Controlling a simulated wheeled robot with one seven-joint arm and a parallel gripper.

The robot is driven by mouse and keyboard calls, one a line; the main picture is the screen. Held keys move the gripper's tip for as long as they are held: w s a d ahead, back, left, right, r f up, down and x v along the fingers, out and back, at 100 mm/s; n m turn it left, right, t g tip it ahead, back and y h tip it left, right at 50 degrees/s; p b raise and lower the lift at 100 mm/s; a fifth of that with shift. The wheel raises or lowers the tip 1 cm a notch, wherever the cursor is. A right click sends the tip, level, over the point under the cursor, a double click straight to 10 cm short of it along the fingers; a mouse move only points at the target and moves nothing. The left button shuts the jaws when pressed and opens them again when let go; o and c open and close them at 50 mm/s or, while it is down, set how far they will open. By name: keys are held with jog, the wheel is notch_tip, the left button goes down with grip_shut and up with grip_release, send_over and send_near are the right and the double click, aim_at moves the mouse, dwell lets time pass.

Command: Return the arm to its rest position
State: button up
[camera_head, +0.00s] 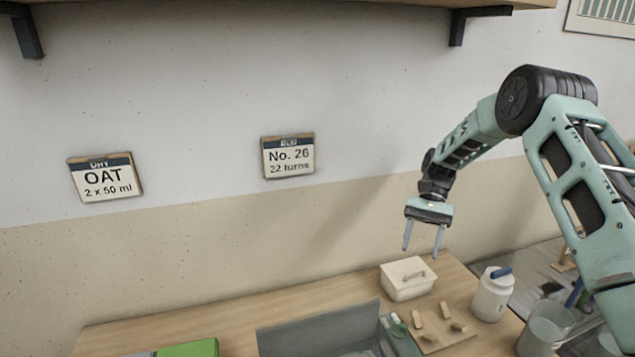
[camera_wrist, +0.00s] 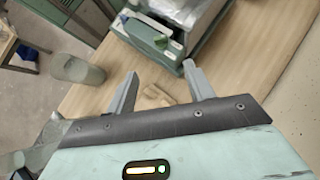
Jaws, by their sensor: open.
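My gripper (camera_head: 423,238) hangs from my pale green arm at the right of the head view, fingers pointing down. It is open and empty, in the air above the back of the wooden table (camera_head: 455,278). In the wrist view the two grey fingers of my gripper (camera_wrist: 160,88) stand apart with nothing between them that is held. Small wooden pieces on the table show beyond them. My arm is raised and bent, with its elbow high at the right.
A white lidded box (camera_head: 408,281), a white jar (camera_head: 493,294) with a blue item on it, a wooden board (camera_head: 440,340) with small pieces and a clear container (camera_head: 545,328) stand below. A grey bin (camera_head: 318,332) is at front. Cards OAT (camera_head: 105,180) and No. 26 (camera_head: 289,158) hang on the wall.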

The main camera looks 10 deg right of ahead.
jog(key=s+a+r+n+t+h+b, duration=0.1)
jog(key=s+a+r+n+h+b, duration=0.25)
jog(key=a, duration=0.65)
jog(key=s+a+r+n+t+b, duration=0.1)
jog(key=s+a+r+n, duration=0.25)
jog(key=s+a, duration=0.5)
jog(key=s+a+f+n+t+h+b, duration=0.1)
jog(key=s+a+n+t, duration=0.1)
jog(key=s, duration=0.7)
jog(key=s+a+f+n+t+h+b, duration=0.1)
jog(key=s+a+n+t+b, duration=0.1)
jog(key=s+a+n, duration=0.2)
jog(key=s+n, duration=0.3)
jog(key=s, duration=0.2)
jog(key=shift+s+a+f+t, duration=0.2)
jog(key=shift+a+f+t, duration=0.05)
jog(key=shift+a+t, duration=0.15)
jog(key=c, duration=0.4)
jog(key=shift+d, duration=0.1)
